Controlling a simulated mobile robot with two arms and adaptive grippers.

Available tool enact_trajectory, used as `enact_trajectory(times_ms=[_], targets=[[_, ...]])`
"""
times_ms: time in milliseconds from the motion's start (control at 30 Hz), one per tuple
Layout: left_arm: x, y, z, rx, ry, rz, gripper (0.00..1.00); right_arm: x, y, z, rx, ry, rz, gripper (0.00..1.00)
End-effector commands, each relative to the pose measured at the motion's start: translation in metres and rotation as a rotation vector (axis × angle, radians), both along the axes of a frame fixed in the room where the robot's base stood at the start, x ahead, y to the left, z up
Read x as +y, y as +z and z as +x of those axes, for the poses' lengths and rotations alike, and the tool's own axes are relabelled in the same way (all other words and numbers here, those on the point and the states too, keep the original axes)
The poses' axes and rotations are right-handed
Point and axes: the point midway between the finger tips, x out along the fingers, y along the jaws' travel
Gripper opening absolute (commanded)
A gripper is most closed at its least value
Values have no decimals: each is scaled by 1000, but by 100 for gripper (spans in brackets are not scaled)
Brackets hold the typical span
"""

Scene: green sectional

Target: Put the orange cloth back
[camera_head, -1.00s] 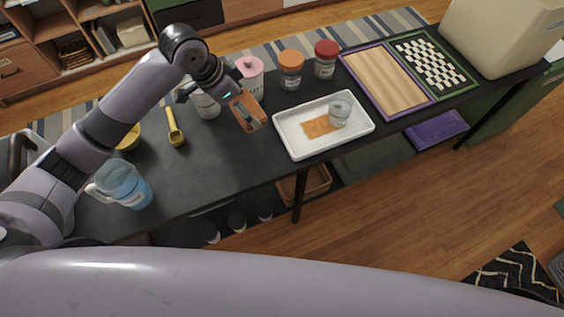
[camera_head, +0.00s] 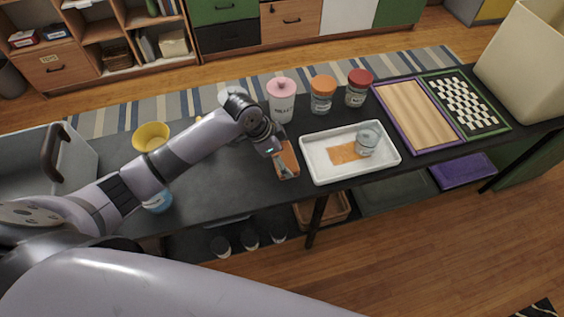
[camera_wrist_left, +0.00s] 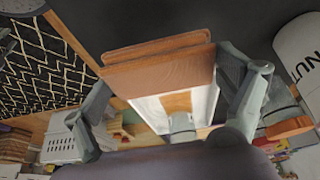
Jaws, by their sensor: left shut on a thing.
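The orange cloth (camera_head: 288,161) is a folded orange-brown piece between the fingers of my left gripper (camera_head: 284,160). The gripper is shut on it, just left of the white tray (camera_head: 313,168) in the head view. In the left wrist view the folded cloth (camera_wrist_left: 160,70) hangs between the two fingers, with layered edges. The tray holds a flat orange patch (camera_head: 343,153) and a small glass jar (camera_head: 367,142) at the patch's right end. I cannot tell whether the patch is cloth or a stain. My right gripper is not in view.
A pink-lidded canister (camera_head: 281,103), an orange-lidded jar (camera_head: 322,97) and a red-lidded jar (camera_head: 358,90) stand behind the tray. A purple-framed wooden board (camera_head: 417,115) and a checkered board (camera_head: 466,104) lie to its right. A yellow bowl (camera_head: 151,137) stands left.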

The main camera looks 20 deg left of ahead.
Motion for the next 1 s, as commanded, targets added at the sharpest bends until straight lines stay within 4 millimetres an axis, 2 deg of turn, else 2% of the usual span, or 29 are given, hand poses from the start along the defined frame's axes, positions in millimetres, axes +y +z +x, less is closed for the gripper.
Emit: enact_trajectory(times_ms=[200, 300, 700, 733, 833, 1000], targets=[[0, -33, -1, 4, 1, 0, 69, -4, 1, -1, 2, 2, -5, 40], [0, -41, -1, 3, 1, 1, 69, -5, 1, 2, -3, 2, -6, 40], [0, -46, -1, 2, 0, 1, 69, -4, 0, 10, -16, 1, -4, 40], [0, -45, -1, 1, 0, 2, 93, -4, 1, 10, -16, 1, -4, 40], [0, -45, -1, 2, 0, 1, 100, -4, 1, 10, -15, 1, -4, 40], [0, -45, -1, 2, 0, 1, 100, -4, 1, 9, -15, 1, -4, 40]])
